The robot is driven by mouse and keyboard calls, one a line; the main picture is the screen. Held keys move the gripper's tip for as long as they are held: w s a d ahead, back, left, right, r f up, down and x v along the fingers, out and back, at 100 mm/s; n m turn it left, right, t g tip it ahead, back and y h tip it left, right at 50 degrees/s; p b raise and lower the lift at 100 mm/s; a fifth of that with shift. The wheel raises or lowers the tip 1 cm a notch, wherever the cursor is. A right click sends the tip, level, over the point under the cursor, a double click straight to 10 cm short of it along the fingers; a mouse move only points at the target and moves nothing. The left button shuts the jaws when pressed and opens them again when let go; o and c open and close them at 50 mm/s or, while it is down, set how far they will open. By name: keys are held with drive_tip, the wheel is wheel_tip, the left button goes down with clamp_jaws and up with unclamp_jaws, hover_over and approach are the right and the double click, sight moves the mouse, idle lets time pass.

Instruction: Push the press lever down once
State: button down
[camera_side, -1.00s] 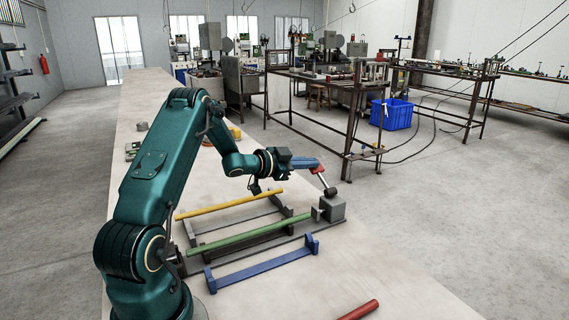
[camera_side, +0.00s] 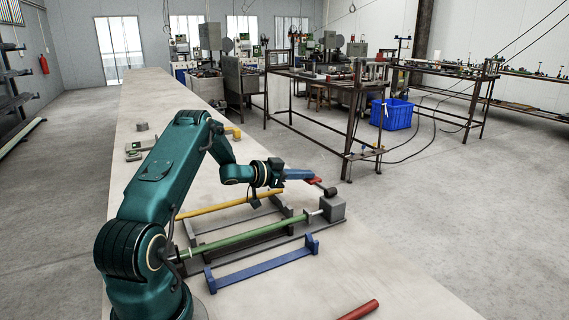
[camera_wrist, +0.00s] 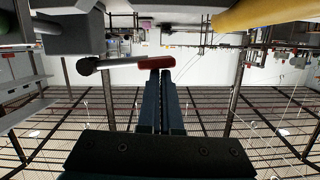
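The press is a grey block (camera_side: 332,208) at the right end of a long dark base. Its lever (camera_side: 314,181) has a red end and a dark joint by the block, and lies low, sloping slightly up to the left. My gripper (camera_side: 311,177) is at the red end. In the wrist view the lever (camera_wrist: 125,62) lies across the tips of my gripper (camera_wrist: 160,74). The blue fingers are together, with nothing visible between them. A thin shaft runs from the block to the right end of the green rod (camera_side: 235,239). Exact contact with the lever is hard to tell.
A yellow rod (camera_side: 225,202) lies on a rack behind the green one. A blue stand (camera_side: 262,267) is in front of the base. A red rod (camera_side: 358,310) lies near the front. The bench (camera_side: 400,285) is clear at front right.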

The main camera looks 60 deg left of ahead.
idle(0.5)
drive_tip(key=shift+v, duration=2.55)
wheel_tip(320, 180, up, 8)
drive_tip(key=w+d+g+y, duration=0.1)
drive_tip(key=w+g+y, duration=0.15)
drive_tip(key=y, duration=0.25)
drive_tip(key=s+d+r+n+g, duration=0.1)
drive_tip(key=s+d+r+n, duration=0.1)
drive_tip(key=d+r, duration=0.35)
drive_tip(key=s+d+f+g+h, duration=0.2)
drive_tip(key=s+d+g, duration=0.1)
drive_tip(key=s+d, duration=0.7)
drive_tip(key=s+d+f+m+g+h, duration=0.1)
drive_tip(key=s+d+f+g+h, duration=0.2)
drive_tip(key=s+d, duration=0.8)
drive_tip(key=d, duration=0.2)
drive_tip(key=shift+s+d+f, duration=0.15)
drive_tip(key=shift+s+d, duration=0.1)
drive_tip(key=shift+d, duration=0.05)
